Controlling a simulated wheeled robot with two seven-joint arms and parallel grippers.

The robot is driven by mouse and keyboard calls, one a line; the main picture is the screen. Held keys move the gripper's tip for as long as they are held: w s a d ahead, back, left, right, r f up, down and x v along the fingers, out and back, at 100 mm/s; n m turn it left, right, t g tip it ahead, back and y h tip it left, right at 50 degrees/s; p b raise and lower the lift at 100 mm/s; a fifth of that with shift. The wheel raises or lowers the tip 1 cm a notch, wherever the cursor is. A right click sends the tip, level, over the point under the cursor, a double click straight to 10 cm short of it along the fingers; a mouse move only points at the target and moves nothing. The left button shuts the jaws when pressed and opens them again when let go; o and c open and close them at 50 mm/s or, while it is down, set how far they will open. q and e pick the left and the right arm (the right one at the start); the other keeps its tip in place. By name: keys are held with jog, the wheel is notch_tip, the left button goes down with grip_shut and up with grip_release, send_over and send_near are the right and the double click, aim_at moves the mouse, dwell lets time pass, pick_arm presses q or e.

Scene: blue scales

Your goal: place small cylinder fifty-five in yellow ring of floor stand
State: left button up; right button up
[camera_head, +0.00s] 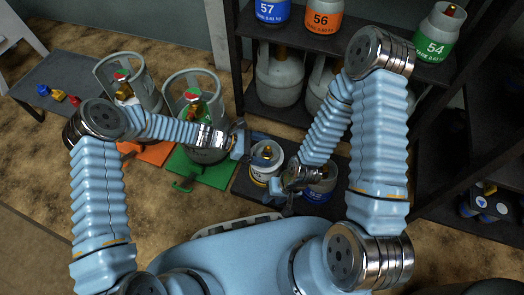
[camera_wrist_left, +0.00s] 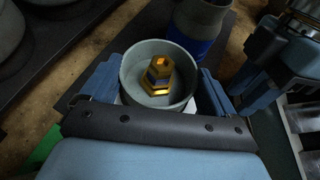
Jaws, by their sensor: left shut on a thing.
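A small cylinder with a pale open collar, a brass valve and a yellow band (camera_head: 266,156) is at the dark floor stand (camera_head: 246,188). I cannot read its number. In the left wrist view its collar (camera_wrist_left: 132,68) sits between the fingers of my left gripper (camera_wrist_left: 158,88), which is shut on it. In the head view my left gripper (camera_head: 243,145) reaches it from the left. My right gripper (camera_head: 283,190) is close beside it, lower right; its jaw opening is unclear. The yellow ring cannot be told apart from the cylinder's yellow band.
A blue-banded cylinder (camera_head: 322,188) stands just right of the held one. Two large grey cylinders (camera_head: 128,75) (camera_head: 193,92) stand at left by orange (camera_head: 153,153) and green (camera_head: 208,170) plates. A dark shelf (camera_head: 290,113) with labelled cylinders stands behind.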

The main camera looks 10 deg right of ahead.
pick_arm(q)
jog(key=o, duration=1.8)
jog(key=shift+a+f, duration=0.1)
jog(key=shift+f, duration=0.1)
jog(key=shift+p+v, duration=0.7)
jog(key=shift+v, duration=3.05)
jog(key=s+a+f+m+t+y, duration=0.1)
jog(key=s+a+f+m+y, duration=0.1)
jog(key=s+a+m, duration=0.2)
jog(key=s+a+f+m+t+y, duration=0.1)
jog(key=s+a+f+m+y, duration=0.1)
jog(key=s+a+m, duration=0.3)
jog(key=s+a+f+m+t+y, duration=0.1)
jog(key=s+a+f+m+y, duration=0.1)
jog(key=s+a+m+y, duration=0.2)
jog(key=shift+s+a+f+m, duration=0.15)
jog(key=shift+s+a+f, duration=0.05)
jog(key=shift+s+a, duration=0.9)
jog(key=shift+s+a+f+m, duration=0.2)
jog(key=shift+s+a, duration=0.6)
jog(key=shift+a, duration=0.55)
jog(key=r+p, duration=1)
jog(key=p, duration=0.1)
jog(key=shift+s+d+r, duration=0.1)
jog(key=shift+d+r, duration=0.15)
jog(key=shift+r, duration=0.15)
